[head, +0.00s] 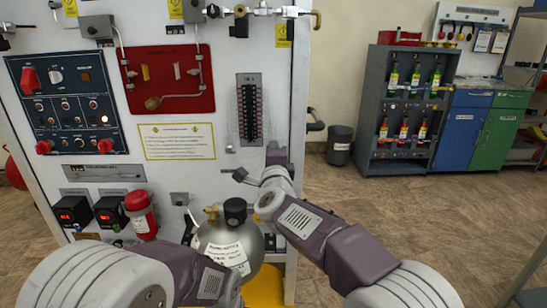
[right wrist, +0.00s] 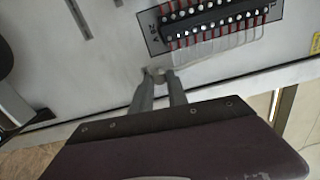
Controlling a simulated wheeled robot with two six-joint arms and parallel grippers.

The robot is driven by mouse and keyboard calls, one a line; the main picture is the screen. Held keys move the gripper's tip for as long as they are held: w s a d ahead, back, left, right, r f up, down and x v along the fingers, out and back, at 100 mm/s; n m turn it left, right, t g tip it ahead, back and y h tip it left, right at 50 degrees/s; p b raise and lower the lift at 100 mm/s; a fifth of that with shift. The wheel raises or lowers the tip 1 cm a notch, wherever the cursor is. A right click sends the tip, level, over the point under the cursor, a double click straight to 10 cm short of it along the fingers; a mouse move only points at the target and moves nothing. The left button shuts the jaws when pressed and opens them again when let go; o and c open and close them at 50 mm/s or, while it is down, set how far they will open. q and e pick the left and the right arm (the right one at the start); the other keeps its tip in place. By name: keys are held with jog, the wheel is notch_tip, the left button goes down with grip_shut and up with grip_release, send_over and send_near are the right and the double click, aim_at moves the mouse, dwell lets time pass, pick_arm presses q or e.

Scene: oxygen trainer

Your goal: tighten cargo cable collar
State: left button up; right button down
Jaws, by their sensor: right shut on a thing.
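My right gripper (head: 240,175) reaches to the white panel (head: 178,110) just below the black terminal strip (head: 250,108). In the right wrist view its two fingers (right wrist: 158,76) are shut on a small round grey-beige piece (right wrist: 160,72), which looks like the cable collar, at the panel face. The fingers hide most of it, and how tight it sits cannot be seen. My left arm comes in at the lower left, in front of the panel; its gripper does not show.
A grey gas cylinder (head: 235,245) with a black knob stands between my arms. A red extinguisher-like bottle (head: 140,214) and two small boxes with red displays (head: 73,211) are at the left. A bottle rack (head: 408,110) and a bin (head: 339,145) stand at the back. Floor at right is clear.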

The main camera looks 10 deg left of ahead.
jog(key=shift+f+m+b, duration=0.1)
jog(key=shift+m+b, duration=0.3)
jog(key=shift+m, duration=0.6)
jog(key=c, duration=1.3)
grip_release()
jog(key=v, duration=0.9)
